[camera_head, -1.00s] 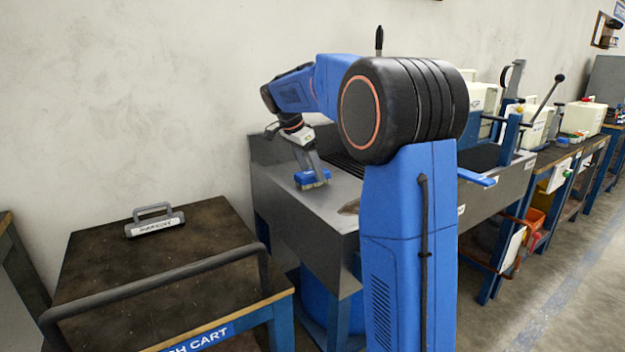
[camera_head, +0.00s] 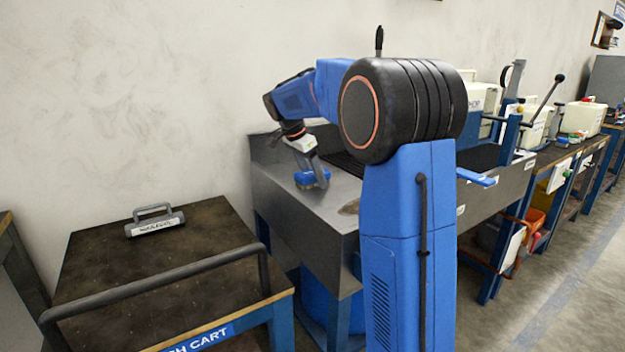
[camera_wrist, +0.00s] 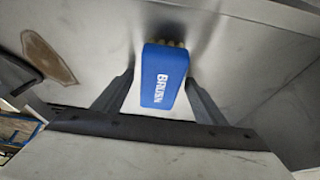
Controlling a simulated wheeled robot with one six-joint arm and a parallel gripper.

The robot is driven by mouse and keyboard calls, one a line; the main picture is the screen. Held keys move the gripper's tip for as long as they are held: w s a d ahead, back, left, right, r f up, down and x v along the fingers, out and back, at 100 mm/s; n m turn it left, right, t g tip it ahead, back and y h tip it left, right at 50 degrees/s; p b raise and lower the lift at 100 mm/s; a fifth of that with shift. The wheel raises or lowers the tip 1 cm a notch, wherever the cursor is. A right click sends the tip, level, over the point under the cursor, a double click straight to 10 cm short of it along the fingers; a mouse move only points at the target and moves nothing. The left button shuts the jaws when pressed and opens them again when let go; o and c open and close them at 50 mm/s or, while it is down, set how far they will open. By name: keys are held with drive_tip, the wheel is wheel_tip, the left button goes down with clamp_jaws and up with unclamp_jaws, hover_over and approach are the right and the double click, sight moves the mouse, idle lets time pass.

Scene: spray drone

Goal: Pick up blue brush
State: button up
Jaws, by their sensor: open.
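The blue brush (camera_head: 309,179) lies on the grey metal bench top, near its left end. In the wrist view the brush (camera_wrist: 163,76) shows its white lettering and tan bristles at its far edge. My gripper (camera_head: 314,172) is over the brush in the head view. In the wrist view my gripper (camera_wrist: 158,92) is open, with one finger on each side of the brush and a visible gap on both sides. Whether the fingertips touch the bench is unclear.
The metal bench (camera_head: 302,208) has a raised back edge by the wall. A brown stain (camera_wrist: 46,58) marks its surface. A dark cart (camera_head: 160,262) with a rail and a grey handled block (camera_head: 155,221) stands at the left. Machines line the benches at the right.

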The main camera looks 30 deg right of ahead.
drive_tip(key=c, duration=1.2)
wheel_tip(320, 180, up, 10)
drive_tip(key=shift+r, duration=0.25)
drive_tip(key=shift+o, duration=1.1)
drive_tip(key=shift+c, duration=0.2)
